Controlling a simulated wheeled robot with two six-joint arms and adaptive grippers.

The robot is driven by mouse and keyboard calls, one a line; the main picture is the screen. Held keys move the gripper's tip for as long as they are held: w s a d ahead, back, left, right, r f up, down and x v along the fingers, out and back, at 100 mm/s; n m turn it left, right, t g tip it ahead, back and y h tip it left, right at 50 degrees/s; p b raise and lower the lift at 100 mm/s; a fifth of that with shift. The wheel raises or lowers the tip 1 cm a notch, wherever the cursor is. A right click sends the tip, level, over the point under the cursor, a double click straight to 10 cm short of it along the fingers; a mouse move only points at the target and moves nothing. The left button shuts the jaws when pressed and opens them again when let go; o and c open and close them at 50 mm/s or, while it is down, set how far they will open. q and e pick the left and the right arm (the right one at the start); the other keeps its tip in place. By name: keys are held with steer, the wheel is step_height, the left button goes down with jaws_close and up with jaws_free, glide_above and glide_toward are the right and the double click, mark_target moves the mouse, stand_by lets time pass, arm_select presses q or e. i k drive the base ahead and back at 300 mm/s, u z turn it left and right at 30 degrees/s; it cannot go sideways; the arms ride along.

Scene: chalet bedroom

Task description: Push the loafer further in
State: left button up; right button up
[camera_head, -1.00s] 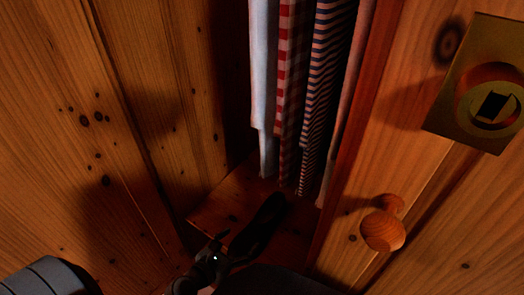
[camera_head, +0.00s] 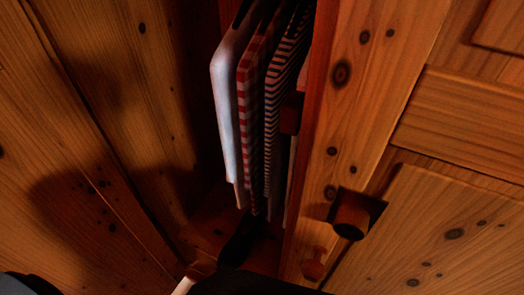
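The loafer (camera_head: 240,243) is a dark, elongated shape on the wooden wardrobe floor, below the hanging clothes. Its near end runs down toward a large dark shape at the bottom edge, which hides what lies below. The interior is dim, so the loafer's outline is hard to make out. Neither of my grippers can be made out in the head view, and no finger shows touching the loafer.
Striped and checked clothes (camera_head: 252,110) hang above the loafer. Wooden panels (camera_head: 110,150) stand to the left. On the right, the wardrobe's front (camera_head: 350,100) bears a dark fitting with a knob (camera_head: 350,216) and a smaller round knob (camera_head: 313,267). The opening between is narrow.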

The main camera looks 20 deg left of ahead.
mark_target(233, 254)
steer(key=u, duration=0.8)
